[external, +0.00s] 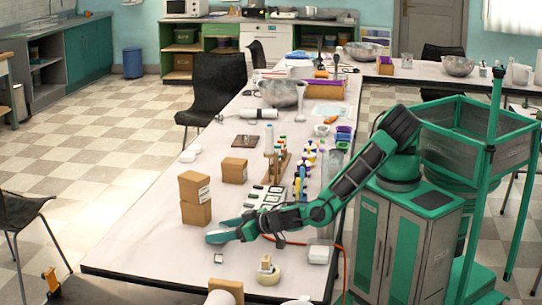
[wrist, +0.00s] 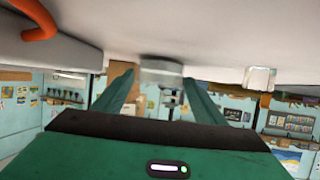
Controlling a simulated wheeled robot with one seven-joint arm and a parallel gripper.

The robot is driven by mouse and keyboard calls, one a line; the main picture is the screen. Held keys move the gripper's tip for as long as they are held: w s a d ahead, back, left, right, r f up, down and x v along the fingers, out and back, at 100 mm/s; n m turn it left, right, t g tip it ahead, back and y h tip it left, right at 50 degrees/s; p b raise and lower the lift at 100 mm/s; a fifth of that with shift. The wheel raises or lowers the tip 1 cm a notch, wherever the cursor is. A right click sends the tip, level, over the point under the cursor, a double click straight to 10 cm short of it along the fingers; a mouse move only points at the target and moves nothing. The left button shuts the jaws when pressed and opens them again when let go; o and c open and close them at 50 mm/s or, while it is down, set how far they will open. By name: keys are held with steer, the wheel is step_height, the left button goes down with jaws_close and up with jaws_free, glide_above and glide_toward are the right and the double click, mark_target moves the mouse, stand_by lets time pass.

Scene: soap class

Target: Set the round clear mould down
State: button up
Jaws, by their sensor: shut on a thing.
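The round clear mould (wrist: 161,71) shows in the wrist view as a short greyish see-through disc between the tips of my green fingers. My gripper (wrist: 158,84) is shut on it. In this upside-down view the mould lies against the white table top; I cannot tell whether it touches. In the external view my gripper (external: 214,237) is low over the near part of the white table (external: 150,235), just in front of two stacked cardboard boxes. The mould cannot be made out there.
The stacked boxes (external: 195,198) stand close behind my gripper. A small clear square piece (external: 218,258) lies just in front; it also shows in the wrist view (wrist: 258,78). A tape dispenser (external: 267,272) stands to the right. The table's left side is bare.

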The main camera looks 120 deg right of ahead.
steer(key=o, duration=1.1)
steer(key=shift+f, duration=0.1)
